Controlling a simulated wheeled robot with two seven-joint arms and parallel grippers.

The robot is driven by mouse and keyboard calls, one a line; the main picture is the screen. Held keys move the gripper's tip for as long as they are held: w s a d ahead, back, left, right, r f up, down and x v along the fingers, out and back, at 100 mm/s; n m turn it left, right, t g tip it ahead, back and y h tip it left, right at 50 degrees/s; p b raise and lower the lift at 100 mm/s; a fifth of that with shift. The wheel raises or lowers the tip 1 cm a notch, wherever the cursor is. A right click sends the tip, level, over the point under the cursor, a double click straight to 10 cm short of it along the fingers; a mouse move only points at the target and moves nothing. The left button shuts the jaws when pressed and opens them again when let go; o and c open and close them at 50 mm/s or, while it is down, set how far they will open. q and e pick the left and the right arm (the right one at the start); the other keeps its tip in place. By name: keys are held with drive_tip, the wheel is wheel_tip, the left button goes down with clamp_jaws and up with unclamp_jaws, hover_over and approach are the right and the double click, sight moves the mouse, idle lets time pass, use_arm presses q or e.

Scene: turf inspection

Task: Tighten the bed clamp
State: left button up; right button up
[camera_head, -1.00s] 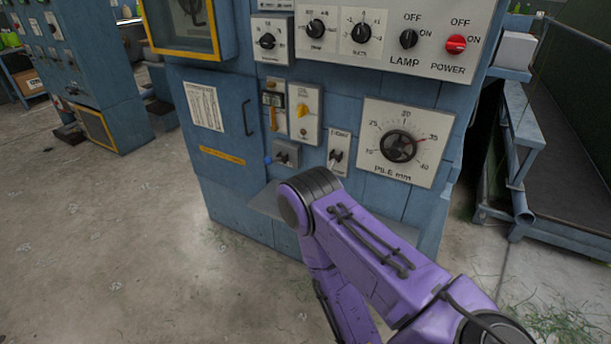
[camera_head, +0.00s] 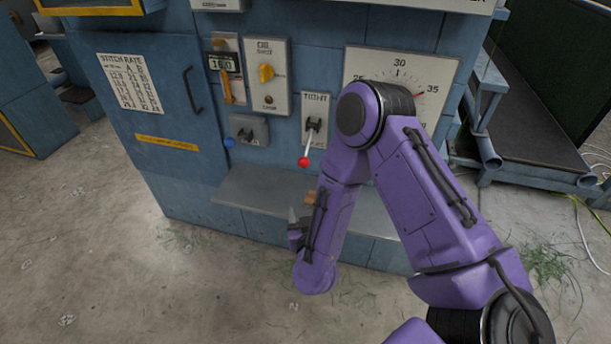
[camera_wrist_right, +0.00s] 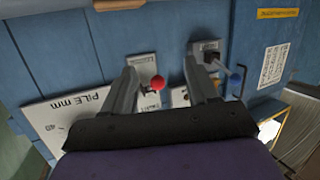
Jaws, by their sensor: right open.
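A lever with a red ball knob (camera_head: 303,162) sits on a small white plate marked TIGHT at its top (camera_head: 315,98). The lever points down, with the knob at its low end. My right gripper (camera_head: 298,228) is below the knob, in front of the panel, partly hidden by my purple forearm. In the right wrist view its two fingers (camera_wrist_right: 162,80) are spread apart and empty. The red knob (camera_wrist_right: 157,82) shows between them there, but I cannot tell how far beyond the tips it is. My left gripper is not in view.
A lever with a blue knob (camera_head: 229,142) is left of the red one. A grey ledge (camera_head: 245,190) juts out below. The pile dial (camera_head: 399,75) is partly behind my arm.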

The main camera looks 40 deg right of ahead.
sight(304, 167)
drive_tip(key=w+d+r+h, duration=0.1)
drive_tip(key=w+d, duration=0.1)
drive_tip(key=w, duration=0.2)
drive_tip(key=w+d+r+m+h, duration=0.1)
drive_tip(key=w+d+r, duration=0.1)
drive_tip(key=w+d, duration=0.1)
drive_tip(key=w+d+r+t+h, duration=0.1)
drive_tip(key=w+d+r, duration=0.1)
drive_tip(key=w, duration=0.2)
drive_tip(key=shift+w+d+r, duration=0.2)
drive_tip(key=shift+w+d, duration=0.15)
drive_tip(key=shift+d, duration=0.05)
clamp_jaws()
